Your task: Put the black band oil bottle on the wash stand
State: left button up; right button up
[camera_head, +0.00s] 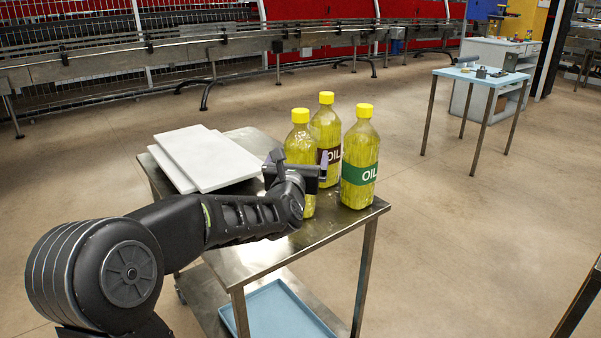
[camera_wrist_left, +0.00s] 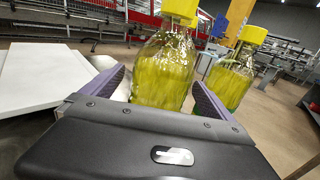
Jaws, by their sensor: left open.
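Three yellow-capped oil bottles stand upright on a metal cart. The left bottle (camera_head: 300,145) is partly behind my left gripper (camera_head: 303,166), which hides its band. The middle bottle (camera_head: 327,128) has a dark brownish band marked OIL. The right bottle (camera_head: 361,150) has a green band. My left gripper is open, its fingers on either side of a bottle (camera_wrist_left: 165,72) in the wrist view; contact cannot be told. Another bottle (camera_wrist_left: 232,75) stands to the right there. No band is readable in the wrist view. I cannot tell for certain which surface is the wash stand.
The metal cart (camera_head: 255,262) also carries stacked white boards (camera_head: 205,158), left of the bottles. A blue tray (camera_head: 275,312) lies on its lower shelf. A blue-topped table (camera_head: 480,77) with small items stands at back right. Open floor lies between. A conveyor runs along the back.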

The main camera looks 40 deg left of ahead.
aim_at(299, 116)
pick_arm(q)
jog(key=shift+x, duration=1.05)
jog(key=shift+c, duration=0.6)
jog(key=c, duration=1.9)
jog(key=shift+r, duration=0.15)
grip_shut()
jog(key=shift+r, duration=0.1)
notch_tip(299, 116, up, 10)
jog(key=shift+f+p, duration=0.1)
jog(key=shift+p, duration=1.1)
